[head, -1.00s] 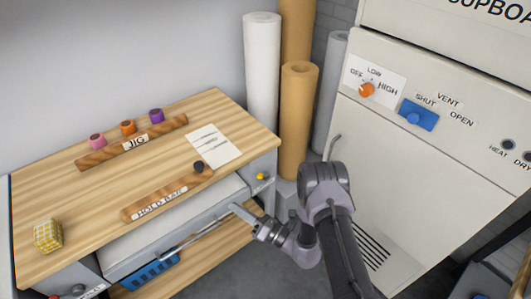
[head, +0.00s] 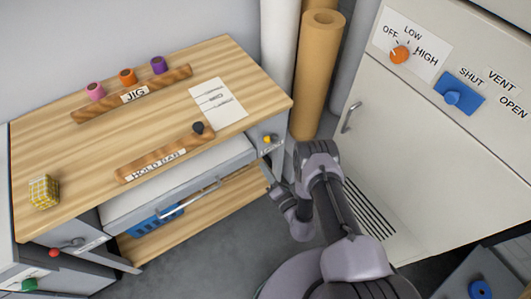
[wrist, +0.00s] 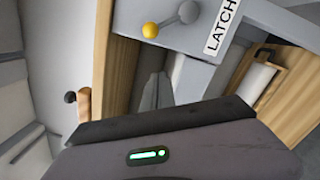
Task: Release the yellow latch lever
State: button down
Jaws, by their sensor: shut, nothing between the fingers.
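The yellow latch lever (head: 267,139) is a small yellow knob on the grey panel at the right end of the bench front. In the wrist view the yellow knob (wrist: 150,30) sits on a short arm with a grey pivot, beside a LATCH label (wrist: 222,27). My gripper (head: 267,172) is shut and empty, in front of the bench and just below the lever in the head view. In the wrist view its fingertips (wrist: 156,88) show below the knob, with a visible gap between them and it.
A grey drawer front with a bar handle (head: 190,199) lies left of my gripper. The wooden bench top (head: 60,135) holds a hold bar (head: 150,165), a jig bar (head: 95,110) and a checked cube (head: 43,192). Tan rolls (head: 318,80) and a cupboard (head: 400,150) stand at the right.

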jog(key=w+r+b, duration=0.2)
jog(key=w, duration=0.5)
jog(key=shift+b, duration=0.35)
jog(key=shift+s+r, duration=0.1)
